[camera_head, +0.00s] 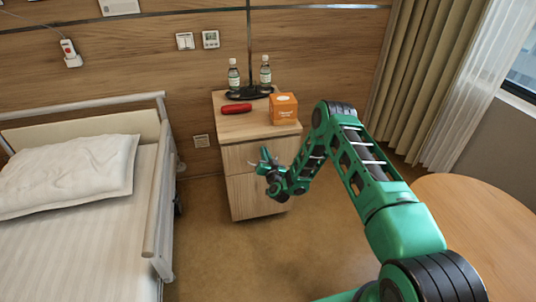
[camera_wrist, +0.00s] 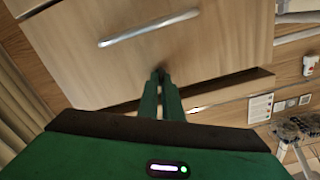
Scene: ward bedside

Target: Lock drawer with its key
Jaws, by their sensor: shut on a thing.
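The bedside cabinet (camera_head: 255,190) stands against the wall with wooden drawer fronts. In the wrist view a drawer front (camera_wrist: 205,45) with a long metal handle (camera_wrist: 148,28) fills the upper picture.
On the cabinet top are two bottles (camera_head: 234,76) on a dark base, a red case (camera_head: 236,109) and an orange box (camera_head: 284,108). The bed (camera_head: 80,220) is at left, a round table (camera_head: 480,215) at right. Floor (camera_head: 225,250) before the cabinet is clear.

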